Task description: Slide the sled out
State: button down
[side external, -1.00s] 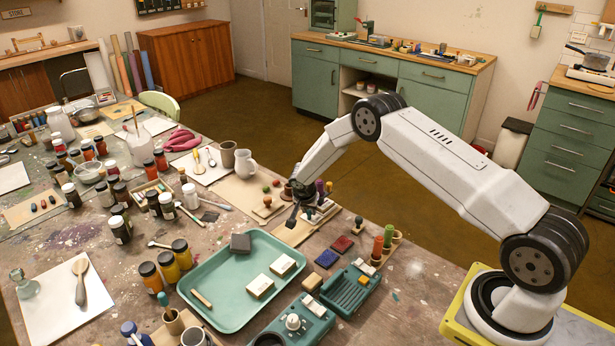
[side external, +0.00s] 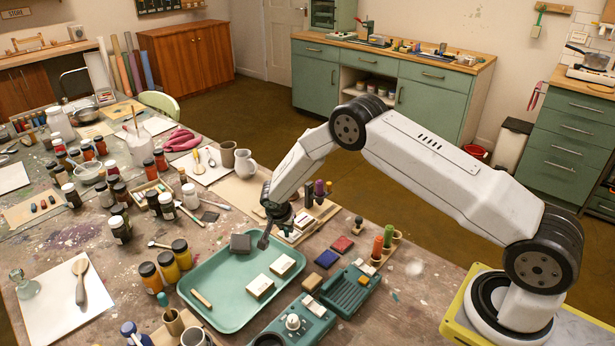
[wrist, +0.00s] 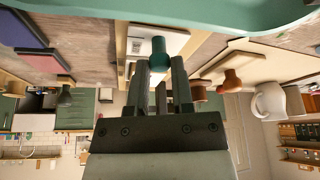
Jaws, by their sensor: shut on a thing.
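My gripper (side external: 264,240) is low at the back right edge of the green tray, its tip pointing down. In the wrist view its two fingers (wrist: 161,72) are shut on a teal knob (wrist: 158,52). The knob stands against a white slab (wrist: 160,40), which looks like the sled, between pale wooden strips. In the side view white parts (side external: 302,222) show just behind my gripper on a wooden base (side external: 327,212). My gripper hides part of this unit, and I cannot tell how far the slab sticks out.
Coloured pads (side external: 326,258) and a green device (side external: 350,290) lie to the right. A white jug (side external: 245,164) stands behind.

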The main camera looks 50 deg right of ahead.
jog(key=shift+a, duration=0.35)
jog(key=c, duration=0.8)
grip_release()
jog(key=o, duration=0.3)
jog(key=shift+d, duration=0.1)
jog(key=shift+r, duration=0.1)
jog(key=v, duration=0.7)
jog(key=shift+r, duration=0.25)
jog(key=shift+s+r, duration=0.1)
